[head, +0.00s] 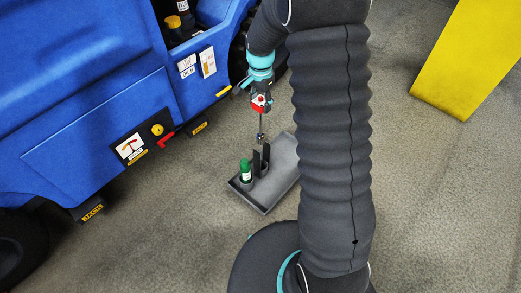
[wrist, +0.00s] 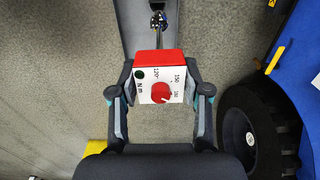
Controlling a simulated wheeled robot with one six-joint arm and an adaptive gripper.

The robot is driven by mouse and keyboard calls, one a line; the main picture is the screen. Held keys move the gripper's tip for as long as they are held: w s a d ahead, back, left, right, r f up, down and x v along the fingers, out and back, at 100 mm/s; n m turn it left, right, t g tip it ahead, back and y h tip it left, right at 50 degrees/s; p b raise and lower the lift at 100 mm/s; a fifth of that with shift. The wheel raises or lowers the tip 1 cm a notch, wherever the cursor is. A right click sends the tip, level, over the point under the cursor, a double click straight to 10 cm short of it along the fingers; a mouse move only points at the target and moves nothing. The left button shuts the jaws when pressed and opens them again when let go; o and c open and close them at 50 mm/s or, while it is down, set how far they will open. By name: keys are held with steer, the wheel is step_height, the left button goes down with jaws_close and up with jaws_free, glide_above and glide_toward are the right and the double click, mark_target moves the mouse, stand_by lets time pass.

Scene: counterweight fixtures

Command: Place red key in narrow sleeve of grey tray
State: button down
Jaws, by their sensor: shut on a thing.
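The red key, a red and white block with a red dial and a long thin metal shaft, shows in the head view (head: 258,104) and in the wrist view (wrist: 159,62). My gripper (wrist: 160,88) is shut on its block from both sides; it also shows in the head view (head: 260,97). The shaft hangs down, its lower end near the top of the dark upright sleeves (head: 257,162) on the grey tray (head: 286,152). I cannot tell whether it is above or behind them. The tray lies on the floor and shows partly in the wrist view (wrist: 131,22).
A green-capped container (head: 246,169) stands upright at the left end of the tray. A blue vehicle (head: 95,100) fills the left, close to my gripper; its black wheel (wrist: 240,135) shows in the wrist view. A yellow block (head: 470,55) stands right.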

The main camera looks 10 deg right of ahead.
step_height(320, 180, down, 23)
steer(key=shift+d+f+b, duration=0.2)
steer(key=shift+b, duration=0.2)
steer(key=c, duration=0.5)
jaws_free()
steer(key=shift+c, duration=0.2)
steer(key=shift+r, duration=0.1)
